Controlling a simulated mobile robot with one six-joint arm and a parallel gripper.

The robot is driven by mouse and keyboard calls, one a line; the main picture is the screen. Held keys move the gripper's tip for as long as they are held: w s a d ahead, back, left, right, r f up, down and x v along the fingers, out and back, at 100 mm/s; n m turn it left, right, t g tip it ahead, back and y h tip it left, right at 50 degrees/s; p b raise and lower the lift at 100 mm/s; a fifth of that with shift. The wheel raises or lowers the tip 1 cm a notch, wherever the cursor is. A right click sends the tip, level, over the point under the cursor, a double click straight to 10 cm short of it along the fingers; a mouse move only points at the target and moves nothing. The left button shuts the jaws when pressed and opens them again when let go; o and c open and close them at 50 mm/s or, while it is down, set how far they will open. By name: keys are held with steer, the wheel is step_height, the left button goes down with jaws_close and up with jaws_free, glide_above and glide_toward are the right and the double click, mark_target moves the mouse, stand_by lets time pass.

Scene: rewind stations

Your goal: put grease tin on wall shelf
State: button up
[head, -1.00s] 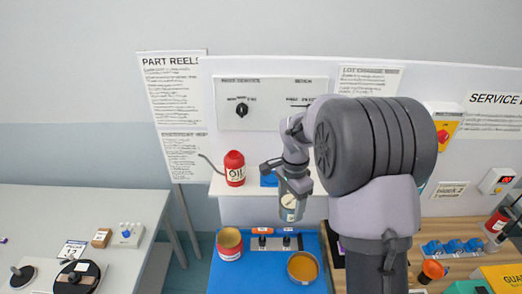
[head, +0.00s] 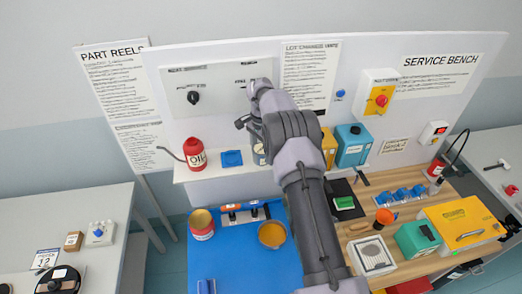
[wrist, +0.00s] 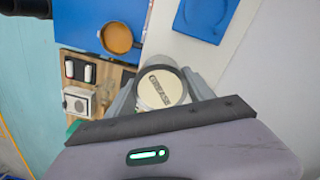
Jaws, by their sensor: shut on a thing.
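The grease tin (wrist: 160,90), with a pale labelled lid and a dark rim, is between the fingers of my gripper (wrist: 165,84) in the wrist view. In the head view a sliver of the tin (head: 259,156) shows at shelf height, right of the blue pad, mostly hidden by my arm. The white wall shelf (head: 222,172) carries the blue square pad (head: 231,158), which also shows in the wrist view (wrist: 207,17). The tin is beside this pad, not on it. I cannot tell whether the tin touches the shelf.
A red oil can (head: 195,155) stands left of the pad. A yellow container (head: 328,148) and a teal container (head: 352,146) stand to the right. Below are a blue mat (head: 222,262), an open tin (head: 202,225) and an orange-brown round dish (head: 272,235).

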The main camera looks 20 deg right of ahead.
steer(key=shift+w+f, duration=0.1)
steer(key=shift+f, duration=0.4)
steer(key=shift+f, duration=0.1)
steer(key=o, duration=1.6)
